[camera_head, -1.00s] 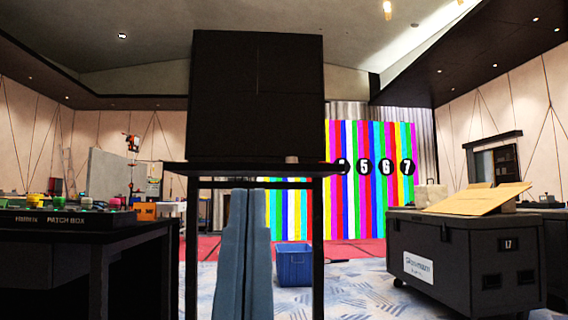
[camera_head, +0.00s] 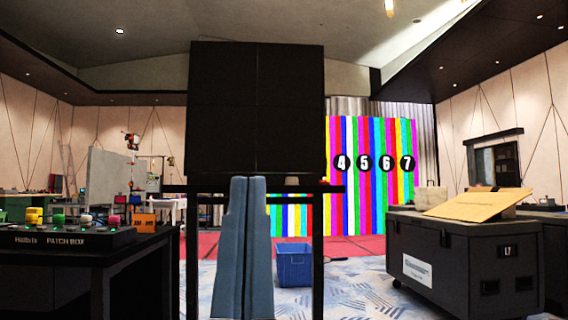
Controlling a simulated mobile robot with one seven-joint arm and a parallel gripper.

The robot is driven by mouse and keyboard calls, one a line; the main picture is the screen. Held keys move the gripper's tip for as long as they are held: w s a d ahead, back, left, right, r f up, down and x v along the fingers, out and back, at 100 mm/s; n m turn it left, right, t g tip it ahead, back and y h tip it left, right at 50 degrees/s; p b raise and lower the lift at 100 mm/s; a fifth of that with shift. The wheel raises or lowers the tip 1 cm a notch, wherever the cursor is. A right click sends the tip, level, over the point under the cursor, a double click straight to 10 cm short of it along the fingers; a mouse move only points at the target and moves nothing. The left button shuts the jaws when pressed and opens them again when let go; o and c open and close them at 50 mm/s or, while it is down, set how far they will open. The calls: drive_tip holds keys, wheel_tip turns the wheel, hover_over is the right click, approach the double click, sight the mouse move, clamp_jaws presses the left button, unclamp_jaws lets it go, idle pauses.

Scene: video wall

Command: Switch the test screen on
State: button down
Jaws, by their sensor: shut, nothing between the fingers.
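The test screen (camera_head: 257,110) is a dark, blank panel of joined tiles. It stands upright on a narrow black stand (camera_head: 190,188) in the middle of the view. My gripper (camera_head: 247,180) is the blue-grey pair of fingers rising from the bottom edge. The fingers are shut with a seam between them, and nothing shows between them. Their tips overlap the screen's lower edge in the picture; I cannot tell how far apart they are. A small greyish knob-like thing (camera_head: 292,181) and a small reddish spot (camera_head: 324,182) show on the stand's top, right of the fingertips.
A patch box (camera_head: 75,239) with coloured knobs sits on a black table at the left. A black case (camera_head: 460,262) with cardboard (camera_head: 475,206) stands at the right. A blue crate (camera_head: 294,266) is on the carpet behind the stand. A striped wall (camera_head: 375,210) stands farther back.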

wheel_tip(320, 180, up, 23)
drive_tip(key=p, duration=2)
drive_tip(key=shift+w, duration=0.1)
